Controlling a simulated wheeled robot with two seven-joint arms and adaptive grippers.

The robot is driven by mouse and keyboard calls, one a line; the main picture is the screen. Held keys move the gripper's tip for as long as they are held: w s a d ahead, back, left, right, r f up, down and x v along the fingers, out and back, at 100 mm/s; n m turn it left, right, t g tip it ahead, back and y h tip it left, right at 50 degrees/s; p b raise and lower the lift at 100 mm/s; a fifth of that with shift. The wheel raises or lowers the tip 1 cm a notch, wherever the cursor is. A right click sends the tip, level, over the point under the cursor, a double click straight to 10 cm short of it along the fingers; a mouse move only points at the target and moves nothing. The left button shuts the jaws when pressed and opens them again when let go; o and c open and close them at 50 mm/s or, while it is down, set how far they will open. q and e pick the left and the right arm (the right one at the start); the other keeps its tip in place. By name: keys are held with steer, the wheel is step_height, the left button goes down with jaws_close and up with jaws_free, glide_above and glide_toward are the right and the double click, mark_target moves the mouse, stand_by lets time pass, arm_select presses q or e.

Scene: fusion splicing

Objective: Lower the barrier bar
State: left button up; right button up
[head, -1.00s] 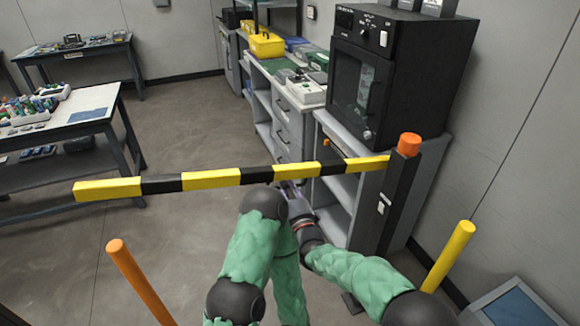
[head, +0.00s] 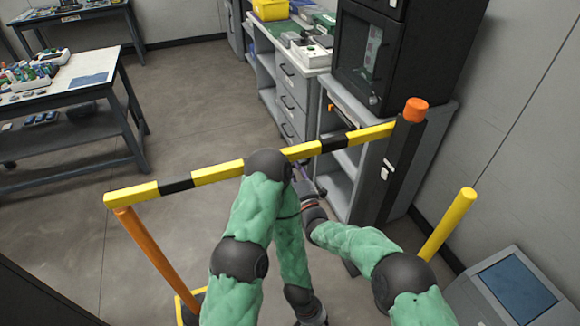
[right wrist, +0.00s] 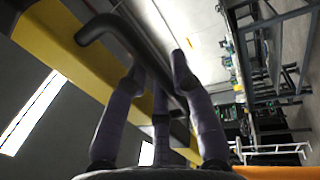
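The barrier bar (head: 218,171), striped yellow and black, runs from the dark pivot post (head: 402,170) with an orange cap to the orange post (head: 150,255) at left. Its free end lies at the orange post's top; whether it touches cannot be told. My right gripper (head: 303,185) is at the bar's middle, partly hidden behind my left arm. In the right wrist view, its fingers (right wrist: 157,68) close around a black bent handle (right wrist: 112,28) beside the yellow bar (right wrist: 65,50). My left gripper (head: 312,317) hangs low at the bottom edge, mostly cut off.
A yellow post (head: 447,238) and a grey box with a blue panel (head: 515,285) stand at right. Grey cabinets (head: 290,95) and a black oven-like machine (head: 365,55) stand beyond the bar. A workbench (head: 75,75) is at left. The floor between is clear.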

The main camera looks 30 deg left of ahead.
steer(key=shift+o, duration=0.8)
steer(key=shift+f, duration=0.6)
steer(key=shift+s, duration=0.15)
steer(key=shift+s, duration=0.15)
steer(key=v, duration=1.1)
steer(key=shift+d+r, duration=0.35)
steer(key=shift+d, duration=0.05)
